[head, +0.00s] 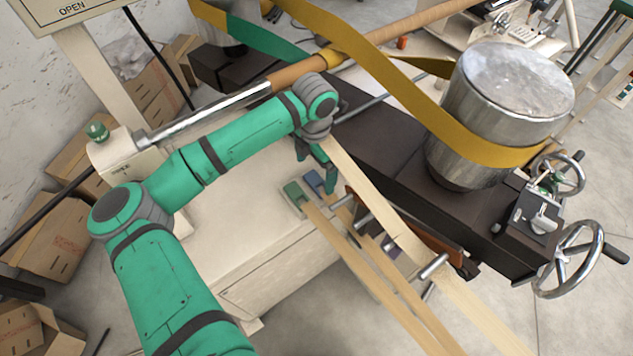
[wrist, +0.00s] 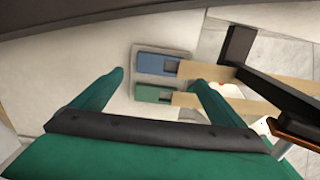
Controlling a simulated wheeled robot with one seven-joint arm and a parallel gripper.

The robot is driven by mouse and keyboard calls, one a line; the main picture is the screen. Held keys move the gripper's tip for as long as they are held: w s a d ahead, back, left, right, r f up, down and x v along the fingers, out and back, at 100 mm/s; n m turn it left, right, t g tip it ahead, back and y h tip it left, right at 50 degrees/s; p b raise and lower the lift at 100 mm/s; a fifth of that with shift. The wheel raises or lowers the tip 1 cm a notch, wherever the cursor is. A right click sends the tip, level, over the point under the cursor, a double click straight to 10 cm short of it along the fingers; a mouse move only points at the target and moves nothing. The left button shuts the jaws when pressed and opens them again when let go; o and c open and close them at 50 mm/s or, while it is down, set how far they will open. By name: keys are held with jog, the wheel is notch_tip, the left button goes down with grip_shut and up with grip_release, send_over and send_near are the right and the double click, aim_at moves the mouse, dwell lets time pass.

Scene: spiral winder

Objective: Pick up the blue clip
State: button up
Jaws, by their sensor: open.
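The blue clip (wrist: 158,62) shows in the wrist view, lying on the pale machine top beyond my open fingertips. A tan strip runs from the clip's right end in the wrist view. My gripper (wrist: 158,80) is open and empty, with one green finger on each side of the picture. I cannot tell how high it is above the clip.
A green clip (head: 295,195) with its own tan strip lies beside the blue one; it also shows in the wrist view (wrist: 153,94). A dark bracket (wrist: 238,45) stands close at right. A dark machine beam (head: 380,140) runs behind my gripper.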

aim_at(317, 182)
jog(key=f, duration=0.4)
jog(key=shift+w+d+f, duration=0.25)
jog(key=shift+w+d, duration=0.05)
jog(key=shift+d, duration=0.05)
jog(key=shift+f, duration=0.55)
jog(key=c, duration=1.2)
